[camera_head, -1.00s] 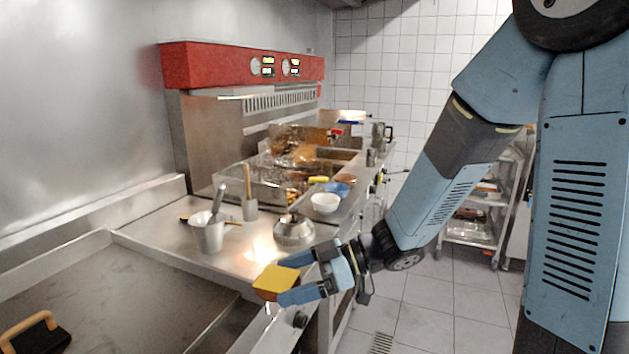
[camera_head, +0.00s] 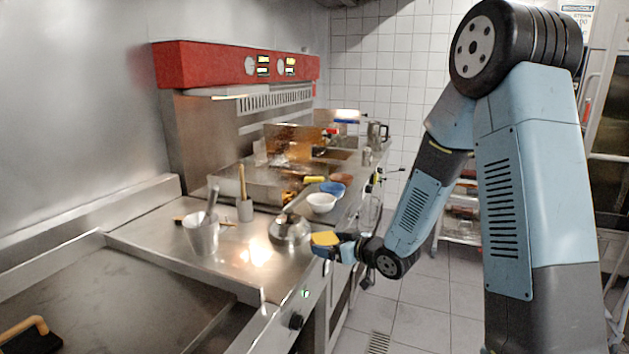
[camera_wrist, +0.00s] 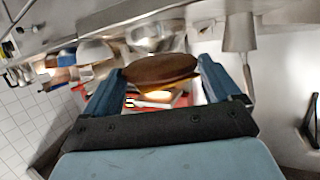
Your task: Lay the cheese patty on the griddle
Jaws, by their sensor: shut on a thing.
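The cheese patty (camera_head: 325,239) is a brown patty with a yellow cheese slice on it. My gripper (camera_head: 327,246) is shut on it and holds it near the counter's front edge, beside the round metal pot. In the wrist view the brown side of the patty (camera_wrist: 160,70) shows between the two blue fingers, with a thin yellow edge below it. The griddle (camera_head: 110,290) is the wide, dark flat plate at the lower left of the head view. Its visible surface is bare, apart from a scraper at its near edge.
A round metal pot (camera_head: 290,229) stands on the counter between the patty and the back wall. A metal cup with a tool (camera_head: 201,238), a white bowl (camera_head: 321,203) and a blue bowl (camera_head: 333,188) stand nearby. A black scraper with a tan handle (camera_head: 32,338) lies lower left.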

